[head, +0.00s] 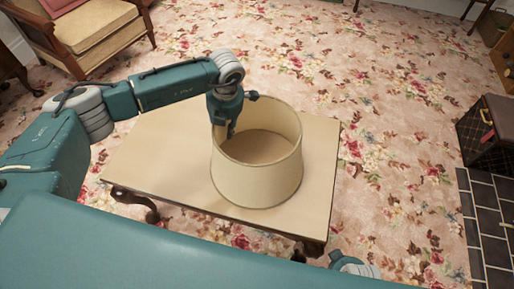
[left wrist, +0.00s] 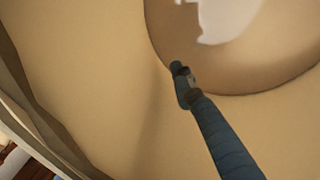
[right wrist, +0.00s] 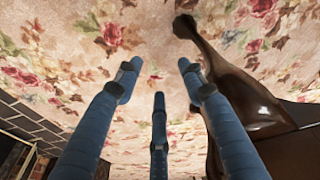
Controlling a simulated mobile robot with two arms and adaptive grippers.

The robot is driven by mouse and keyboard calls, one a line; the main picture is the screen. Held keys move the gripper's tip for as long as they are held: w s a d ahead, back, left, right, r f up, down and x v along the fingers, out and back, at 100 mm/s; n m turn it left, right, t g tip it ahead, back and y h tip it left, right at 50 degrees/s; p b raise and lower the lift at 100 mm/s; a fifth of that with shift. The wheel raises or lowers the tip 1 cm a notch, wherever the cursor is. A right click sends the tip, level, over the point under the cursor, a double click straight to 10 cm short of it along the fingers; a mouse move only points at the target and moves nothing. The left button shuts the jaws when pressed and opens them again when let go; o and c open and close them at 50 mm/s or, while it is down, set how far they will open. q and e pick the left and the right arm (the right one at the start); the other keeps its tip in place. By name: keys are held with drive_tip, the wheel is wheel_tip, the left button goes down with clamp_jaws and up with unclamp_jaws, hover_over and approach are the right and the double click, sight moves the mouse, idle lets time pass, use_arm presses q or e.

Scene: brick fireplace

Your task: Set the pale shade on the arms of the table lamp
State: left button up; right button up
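The pale shade (head: 257,185) is a cream drum, upright and open at the top, on or just above the tabletop (head: 165,150); I cannot tell which. My left gripper (head: 228,128) is at its left back rim, with part of it inside the opening. The left wrist view shows one finger (left wrist: 185,90) close against the shade's cream wall (left wrist: 100,70). The other fingers are hidden, so its grip is unclear. My right gripper (right wrist: 158,85) is open and empty, with its fingers apart, above the carpet beside a dark carved table leg (right wrist: 235,85). I see no table lamp.
Floral carpet (head: 400,100) surrounds the table and is mostly clear. An armchair (head: 95,35) stands at the back left. A dark case (head: 487,128) and black hearth tiles (head: 490,225) are at the right. The tabletop right of the shade is bare.

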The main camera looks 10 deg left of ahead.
use_arm(q)
clamp_jaws()
drive_tip(key=shift+r, duration=0.1)
